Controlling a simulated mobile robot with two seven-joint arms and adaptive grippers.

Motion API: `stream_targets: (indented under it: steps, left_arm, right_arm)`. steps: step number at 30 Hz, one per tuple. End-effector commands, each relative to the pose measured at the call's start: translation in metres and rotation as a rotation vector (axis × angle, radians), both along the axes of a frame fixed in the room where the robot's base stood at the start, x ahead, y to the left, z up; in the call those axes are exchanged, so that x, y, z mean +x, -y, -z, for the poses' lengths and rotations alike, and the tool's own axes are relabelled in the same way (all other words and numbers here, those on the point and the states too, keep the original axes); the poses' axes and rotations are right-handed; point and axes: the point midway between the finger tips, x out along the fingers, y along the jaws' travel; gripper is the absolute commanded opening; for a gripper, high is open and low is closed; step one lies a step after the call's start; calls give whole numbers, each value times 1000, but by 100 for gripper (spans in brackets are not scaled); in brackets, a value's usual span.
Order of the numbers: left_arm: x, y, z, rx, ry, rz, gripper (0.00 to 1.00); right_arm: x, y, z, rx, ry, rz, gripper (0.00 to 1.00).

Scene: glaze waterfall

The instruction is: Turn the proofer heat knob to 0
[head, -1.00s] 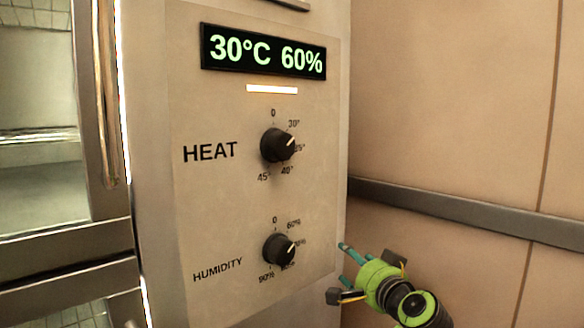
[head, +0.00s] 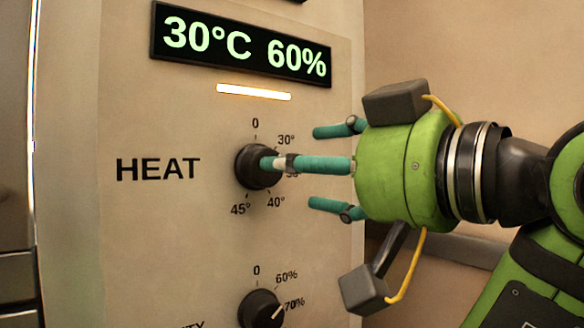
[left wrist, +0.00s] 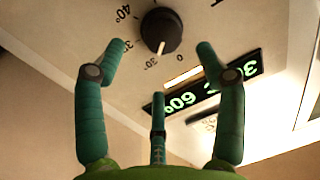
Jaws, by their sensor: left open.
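The black heat knob (head: 257,166) is on the steel panel (head: 120,110), right of the word HEAT. In the left wrist view the heat knob (left wrist: 161,30) appears upside down, its white pointer near the 30° mark, on the side toward 0. My left gripper (head: 298,166), green with three teal fingers, reaches in from the right of the head view. Its fingers are spread and empty in front of the knob. The middle finger overlaps the knob there and hides its pointer; I cannot tell whether it touches. In the left wrist view the knob lies beyond the fingertips (left wrist: 160,62).
The display (head: 242,43) above reads 30°C 60%, with a lit bar (head: 254,92) under it. The humidity knob (head: 261,309) is below the heat knob, pointing near 70%. My right gripper is out of view.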

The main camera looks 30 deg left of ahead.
Motion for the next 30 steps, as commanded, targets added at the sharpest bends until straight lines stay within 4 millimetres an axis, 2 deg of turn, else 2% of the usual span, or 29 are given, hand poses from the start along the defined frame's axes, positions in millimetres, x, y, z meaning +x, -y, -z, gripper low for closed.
stream_targets:
  steps: [6,12,22,23,24,27,30]
  left_arm:
    - [10,-33,1,-3,-3,0,71]
    - [17,-55,1,-1,-2,-1,71]
    - [19,-60,1,1,-2,-1,71]
    - [19,-60,1,1,-2,-1,67]
    - [19,-60,1,1,-2,-1,51]
    - [19,-60,0,2,-2,-1,16]
    - [19,-60,0,4,-1,-1,16]
  right_arm:
    - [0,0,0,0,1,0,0]
    - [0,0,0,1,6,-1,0]
    - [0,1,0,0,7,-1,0]
    - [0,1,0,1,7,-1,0]
    - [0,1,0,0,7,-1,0]
    - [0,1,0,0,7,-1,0]
    - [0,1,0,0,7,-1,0]
